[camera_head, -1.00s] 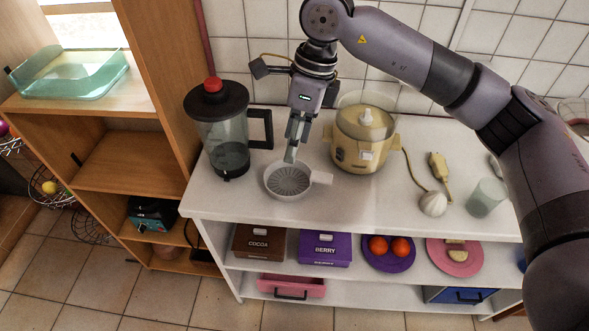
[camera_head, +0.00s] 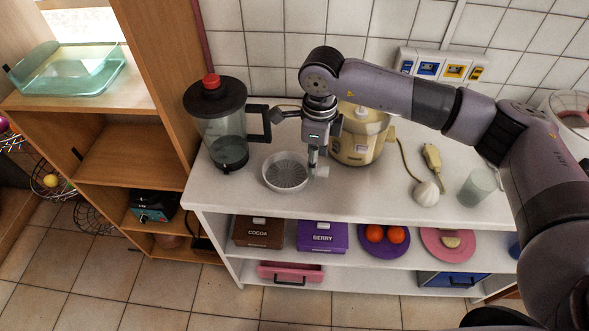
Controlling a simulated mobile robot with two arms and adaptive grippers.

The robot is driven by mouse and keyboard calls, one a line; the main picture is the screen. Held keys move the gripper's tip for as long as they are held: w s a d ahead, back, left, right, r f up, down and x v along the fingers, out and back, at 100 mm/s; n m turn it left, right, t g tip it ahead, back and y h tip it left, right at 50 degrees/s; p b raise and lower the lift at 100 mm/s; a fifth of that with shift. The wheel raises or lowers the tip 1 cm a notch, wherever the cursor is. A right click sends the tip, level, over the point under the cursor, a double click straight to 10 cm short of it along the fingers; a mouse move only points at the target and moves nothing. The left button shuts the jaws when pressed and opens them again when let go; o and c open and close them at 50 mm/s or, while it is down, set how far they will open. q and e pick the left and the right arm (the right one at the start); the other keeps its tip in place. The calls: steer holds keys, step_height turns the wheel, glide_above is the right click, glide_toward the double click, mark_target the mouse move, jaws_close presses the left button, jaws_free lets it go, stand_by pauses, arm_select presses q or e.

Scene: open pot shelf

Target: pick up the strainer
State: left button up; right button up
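The strainer (camera_head: 286,173) is a white round bowl with a slotted bottom and a short handle (camera_head: 323,171) pointing right. It sits on the white counter, between the blender and the cream cooker. My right gripper (camera_head: 314,167) points down at the strainer's handle, close to where it meets the bowl. Its fingers hide part of the handle. I cannot tell whether they are around it or closed on it. My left gripper is not in view.
A blender (camera_head: 226,124) stands left of the strainer. A cream cooker (camera_head: 360,146) stands behind and right of it, close to my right gripper. A garlic bulb (camera_head: 425,194) and a glass (camera_head: 477,187) are farther right. The counter's front strip (camera_head: 350,203) is clear.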

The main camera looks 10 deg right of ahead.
mark_target(318, 169)
steer(key=f+p, duration=0.1)
steer(key=f, duration=0.1)
steer(key=d+f+p, duration=0.1)
steer(key=f, duration=0.1)
steer(key=shift+w+f, duration=0.1)
steer(key=shift+f, duration=0.45)
steer(key=shift+c, duration=0.3)
jaws_close()
